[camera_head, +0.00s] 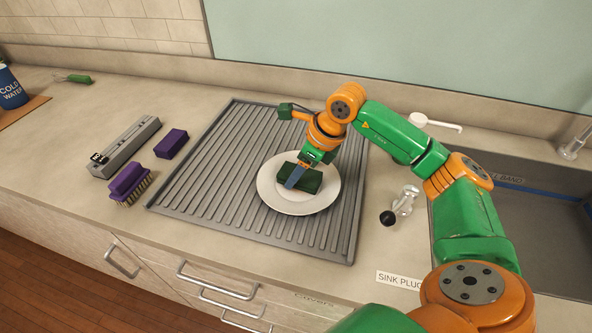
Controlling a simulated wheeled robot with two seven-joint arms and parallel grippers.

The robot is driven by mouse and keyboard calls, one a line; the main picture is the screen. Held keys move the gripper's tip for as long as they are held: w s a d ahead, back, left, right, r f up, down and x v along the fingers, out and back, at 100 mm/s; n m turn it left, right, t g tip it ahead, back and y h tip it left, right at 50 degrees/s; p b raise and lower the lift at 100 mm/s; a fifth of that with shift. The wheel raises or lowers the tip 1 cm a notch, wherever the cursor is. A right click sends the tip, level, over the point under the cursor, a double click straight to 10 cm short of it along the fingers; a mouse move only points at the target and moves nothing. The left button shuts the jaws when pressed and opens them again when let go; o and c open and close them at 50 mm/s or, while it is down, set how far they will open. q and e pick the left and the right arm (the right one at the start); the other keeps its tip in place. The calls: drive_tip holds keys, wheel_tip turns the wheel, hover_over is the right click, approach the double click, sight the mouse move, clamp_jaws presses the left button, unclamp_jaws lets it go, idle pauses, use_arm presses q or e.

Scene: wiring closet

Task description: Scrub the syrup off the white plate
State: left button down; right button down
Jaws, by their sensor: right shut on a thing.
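The white plate (294,202) lies flat on the grey ribbed draining mat (235,165). My right gripper (299,176) is over the plate and shut on a dark green scrubbing block (311,181). The block is over the plate's upper middle and seems to rest on it; exact contact is hard to tell. No syrup shows on the bare part of the plate; what lies under the block is hidden. My left gripper is not in view.
Left of the mat are a purple brush (127,183), a purple block (171,144) and a long grey device (125,147). A cold-water container (9,88) stands far left. Right of the mat are a tap fitting (404,201) with a black knob and the sink (545,190).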

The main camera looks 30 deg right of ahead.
wheel_tip(320, 180, up, 9)
drive_tip(key=p, duration=0.7)
drive_tip(key=shift+r+p, duration=0.15)
drive_tip(key=shift+p, duration=0.15)
drive_tip(key=shift+a+r, duration=0.2)
drive_tip(key=shift+r, duration=0.1)
wheel_tip(320, 180, down, 8)
drive_tip(key=b, duration=0.7)
drive_tip(key=shift+f, duration=0.15)
drive_tip(key=shift+f+b, duration=0.9)
